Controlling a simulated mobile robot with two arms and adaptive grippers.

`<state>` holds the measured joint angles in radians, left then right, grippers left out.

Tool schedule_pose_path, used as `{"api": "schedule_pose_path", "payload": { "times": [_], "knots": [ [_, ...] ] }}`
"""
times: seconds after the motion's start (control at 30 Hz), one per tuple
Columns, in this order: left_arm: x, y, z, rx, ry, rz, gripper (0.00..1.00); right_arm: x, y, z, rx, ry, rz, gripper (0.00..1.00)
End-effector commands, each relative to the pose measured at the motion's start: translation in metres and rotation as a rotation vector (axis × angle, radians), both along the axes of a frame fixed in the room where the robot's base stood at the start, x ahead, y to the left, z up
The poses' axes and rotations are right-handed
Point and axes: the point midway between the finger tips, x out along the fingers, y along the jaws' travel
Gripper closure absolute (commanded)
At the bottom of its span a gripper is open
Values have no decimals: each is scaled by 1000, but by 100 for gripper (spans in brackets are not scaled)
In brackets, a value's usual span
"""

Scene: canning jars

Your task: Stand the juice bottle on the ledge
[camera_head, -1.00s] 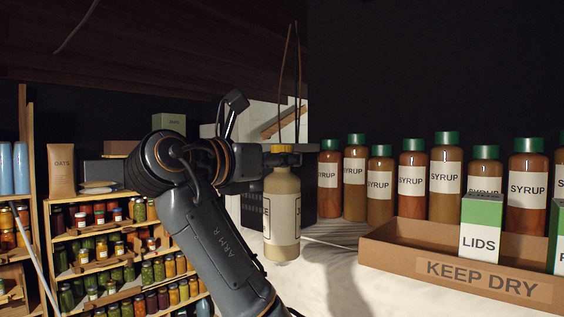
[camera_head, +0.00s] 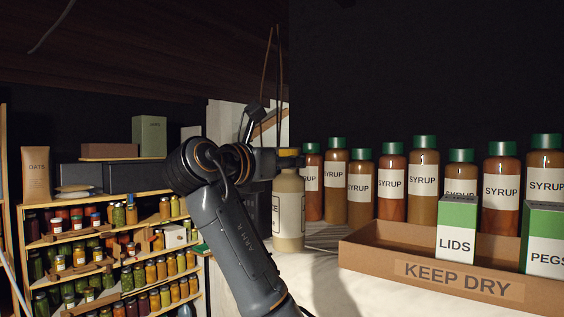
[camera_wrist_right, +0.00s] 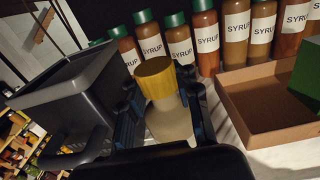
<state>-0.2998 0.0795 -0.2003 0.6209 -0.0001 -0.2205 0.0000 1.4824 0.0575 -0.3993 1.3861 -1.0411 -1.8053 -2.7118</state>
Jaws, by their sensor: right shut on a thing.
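The juice bottle (camera_head: 289,212), pale cream with a yellow cap and a white label partly in view, is upright at the left end of the white ledge (camera_head: 325,285). My right gripper (camera_head: 286,160) is shut on its upper part, just below the cap. In the right wrist view the yellow cap (camera_wrist_right: 155,80) shows between the two dark fingers. I cannot tell whether the bottle's base touches the ledge. My left gripper is not in view.
A row of syrup bottles (camera_head: 392,190) with green caps stands behind and right of the bottle. A cardboard tray (camera_head: 458,280) marked KEEP DRY holds boxes at the right. A dark box (camera_wrist_right: 70,95) stands close left of the gripper. Jar shelves (camera_head: 105,235) are at left.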

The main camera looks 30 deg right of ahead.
Motion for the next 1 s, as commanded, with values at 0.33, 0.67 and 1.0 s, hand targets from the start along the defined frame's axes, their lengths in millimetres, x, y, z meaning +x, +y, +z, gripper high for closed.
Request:
{"api": "schedule_pose_path", "payload": {
  "times": [0.33,0.67,1.0],
  "knots": [
    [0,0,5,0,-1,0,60,10,-27,1,0,-1,-2,100],
    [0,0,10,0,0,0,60,20,-50,1,0,-1,-1,100],
    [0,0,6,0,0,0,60,22,-54,-7,0,-2,0,100]
  ]
}}
